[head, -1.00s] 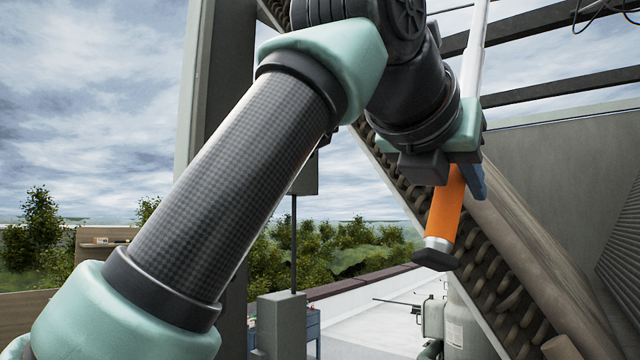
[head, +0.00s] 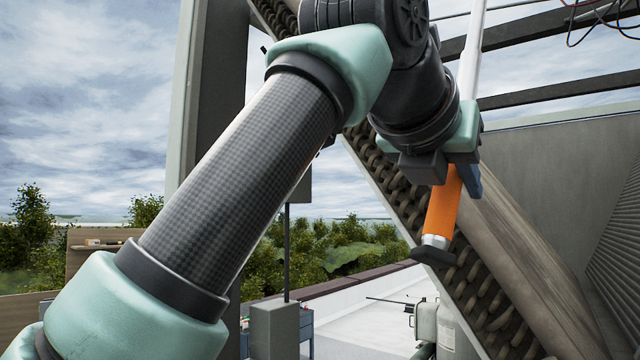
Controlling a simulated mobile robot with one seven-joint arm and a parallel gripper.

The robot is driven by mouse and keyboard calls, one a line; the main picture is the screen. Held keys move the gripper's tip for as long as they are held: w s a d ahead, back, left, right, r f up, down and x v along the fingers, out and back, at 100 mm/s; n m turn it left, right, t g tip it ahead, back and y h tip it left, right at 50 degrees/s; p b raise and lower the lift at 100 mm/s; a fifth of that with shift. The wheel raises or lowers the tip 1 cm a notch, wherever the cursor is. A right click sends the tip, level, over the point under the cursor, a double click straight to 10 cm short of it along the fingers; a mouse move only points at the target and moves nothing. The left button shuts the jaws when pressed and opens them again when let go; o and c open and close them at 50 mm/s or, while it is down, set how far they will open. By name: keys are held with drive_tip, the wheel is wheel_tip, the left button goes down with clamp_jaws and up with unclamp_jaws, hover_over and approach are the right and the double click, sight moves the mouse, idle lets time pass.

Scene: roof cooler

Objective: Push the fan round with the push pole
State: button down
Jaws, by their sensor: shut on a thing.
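The push pole has an orange grip (head: 443,206) with a black end cap at its lower end, and a white shaft (head: 471,50) that runs up out of the top of the picture. My gripper (head: 456,165) is shut on the push pole near the top of the orange grip. The pole stands nearly upright, tilted a little. Its upper tip is out of view. I cannot see the fan.
A diagonal coil panel (head: 480,295) with rows of curved tubes slopes down behind my gripper. A grey wall (head: 550,170) stands at right, under dark beams (head: 560,92). A grey box on a post (head: 275,325) and a tank (head: 428,325) stand on the roof beyond.

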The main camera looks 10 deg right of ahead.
sight(457, 89)
drive_tip(key=shift+w+d+r+p, duration=0.35)
drive_tip(key=shift+d+r, duration=0.2)
drive_tip(key=shift+r, duration=1.15)
drive_tip(key=shift+w+d+r+p, duration=0.2)
drive_tip(key=shift+d+r+p, duration=0.25)
drive_tip(key=shift+r, duration=1.2)
drive_tip(key=shift+w+d+r+p, duration=0.3)
drive_tip(key=shift+d+r, duration=0.3)
drive_tip(key=shift+r, duration=1.1)
drive_tip(key=shift+w, duration=0.1)
